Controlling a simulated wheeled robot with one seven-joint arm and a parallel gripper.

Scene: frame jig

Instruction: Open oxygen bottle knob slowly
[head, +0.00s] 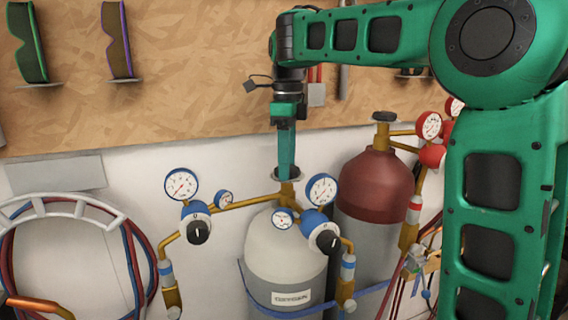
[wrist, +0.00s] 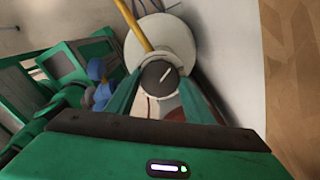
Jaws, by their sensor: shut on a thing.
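The oxygen bottle (head: 285,255) is a pale grey cylinder with an "OXYGEN" label, standing in front of the white wall. Its knob (head: 288,174) sits on top of the brass valve, partly hidden behind my fingers. In the wrist view the knob (wrist: 161,78) is a dark round disc with a white line across it, between my green fingertips. My gripper (head: 287,168) points straight down from above and is shut on the knob. The wrist view also shows the bottle's white shoulder around the knob.
Blue-rimmed gauges (head: 181,185) and regulators with black knobs (head: 328,240) flank the valve on brass pipes. A red-topped bottle (head: 376,187) stands close on the right. Coiled hoses (head: 140,262) hang at the left. Safety glasses (head: 120,40) hang on the wooden board above.

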